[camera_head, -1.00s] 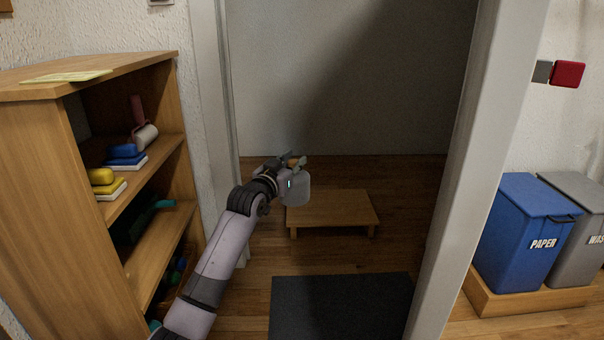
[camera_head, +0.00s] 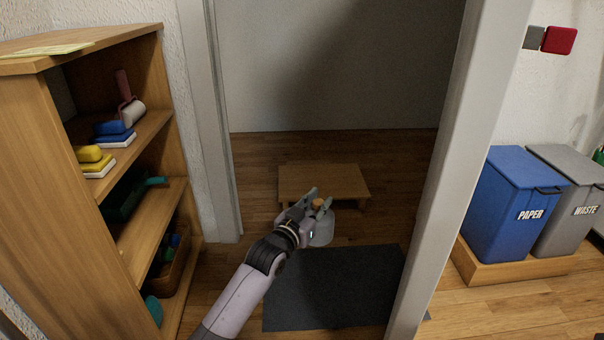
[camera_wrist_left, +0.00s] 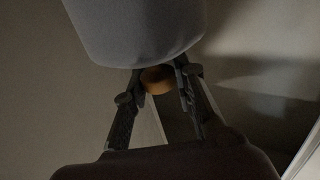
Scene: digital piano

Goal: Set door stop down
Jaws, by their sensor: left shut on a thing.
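The door stop (camera_head: 321,233) is a grey rounded block with a small wooden knob. My left gripper (camera_head: 315,202) is shut on it at the knob and holds it in the doorway, in front of the low wooden table in the head view. In the left wrist view the grey body of the door stop (camera_wrist_left: 135,30) fills the top, and its orange-brown knob sits between the fingers of my left gripper (camera_wrist_left: 158,80). I cannot tell its exact height above the floor. My right gripper is not in view.
The low wooden table (camera_head: 300,180) has a bare top. A dark mat (camera_head: 335,295) lies on the floor in the doorway. Door frame posts stand on both sides. A wooden shelf (camera_head: 40,150) is at left; a blue paper bin (camera_head: 510,205) and grey waste bin (camera_head: 570,215) are at right.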

